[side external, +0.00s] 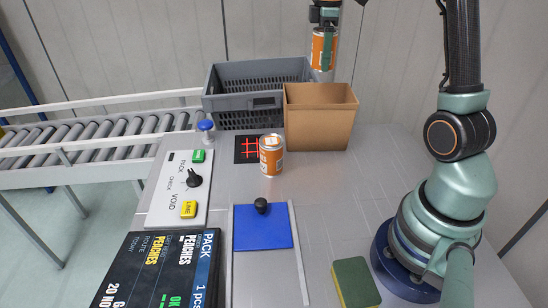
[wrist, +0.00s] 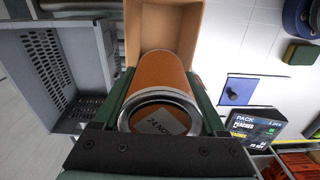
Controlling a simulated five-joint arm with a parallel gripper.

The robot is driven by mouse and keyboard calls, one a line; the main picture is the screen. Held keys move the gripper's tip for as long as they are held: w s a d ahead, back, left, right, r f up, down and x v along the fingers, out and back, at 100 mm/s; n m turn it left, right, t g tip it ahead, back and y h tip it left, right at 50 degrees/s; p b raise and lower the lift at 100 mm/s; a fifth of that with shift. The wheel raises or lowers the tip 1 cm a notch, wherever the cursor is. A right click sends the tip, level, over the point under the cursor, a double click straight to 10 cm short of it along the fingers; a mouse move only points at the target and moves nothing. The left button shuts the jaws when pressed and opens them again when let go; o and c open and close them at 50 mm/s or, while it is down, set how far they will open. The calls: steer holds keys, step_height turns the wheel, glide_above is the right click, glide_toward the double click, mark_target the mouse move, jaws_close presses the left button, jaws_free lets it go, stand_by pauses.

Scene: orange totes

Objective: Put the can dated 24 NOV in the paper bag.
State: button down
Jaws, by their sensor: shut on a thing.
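My gripper (side external: 325,22) is shut on an orange can (side external: 323,50), high above the table at the back. In the wrist view the can (wrist: 162,72) lies between the fingers of my gripper (wrist: 160,88), and its near end carries a label that reads 24 NOV, partly shaded. The brown paper bag (side external: 318,118) stands open on the table below the held can. In the wrist view the bag (wrist: 189,22) shows behind the can, which hides part of its opening. A second orange can (side external: 271,156) stands upright on the table, in front of the bag; its date is not readable.
A grey crate (side external: 232,103) stands beside the bag at the back left. A button panel (side external: 178,190), a blue pad (side external: 262,232) with a black knob, a display screen (side external: 150,275) and a sponge (side external: 355,282) lie nearer. A roller conveyor (side external: 90,150) is at the left.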

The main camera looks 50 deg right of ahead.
mark_target(319, 92)
step_height(319, 92, down, 23)
steer(key=shift+r, duration=0.2)
stand_by(0.4)
steer(key=shift+f, duration=0.2)
steer(key=shift+c, duration=1.1)
jaws_free()
step_height(319, 92, up, 12)
steer(key=shift+r, duration=0.2)
